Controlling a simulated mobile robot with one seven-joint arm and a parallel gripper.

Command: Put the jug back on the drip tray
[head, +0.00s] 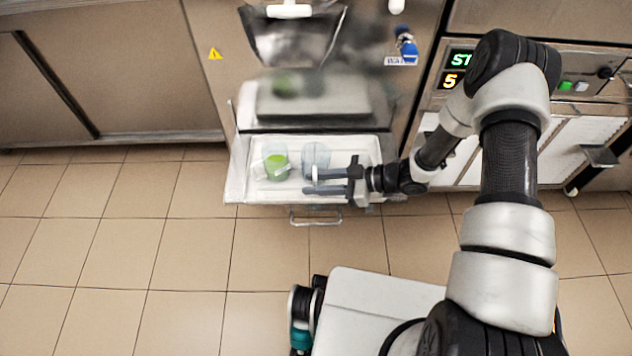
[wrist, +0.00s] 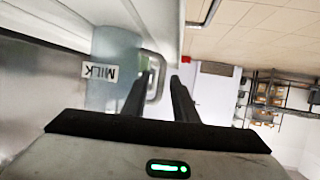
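A clear bluish jug (head: 316,157) shows over the white drip tray (head: 234,186) in the head view. Its MILK label reads upside down in the wrist view, where the jug (wrist: 113,52) is at upper left. My gripper (head: 312,182) points left at the jug's near side, with its two fingers apart. In the wrist view my gripper (wrist: 166,72) has a grey curved handle between its fingertips; I cannot tell whether the fingers touch it. The jug's base is partly hidden by the upper finger, so its contact with the tray is unclear.
A second clear container with green contents (head: 277,166) stands on the tray, left of the jug. The freezer's chute (head: 292,38) is above. A metal handle (head: 316,217) juts out below the tray. The tiled floor (head: 175,240) at left is clear.

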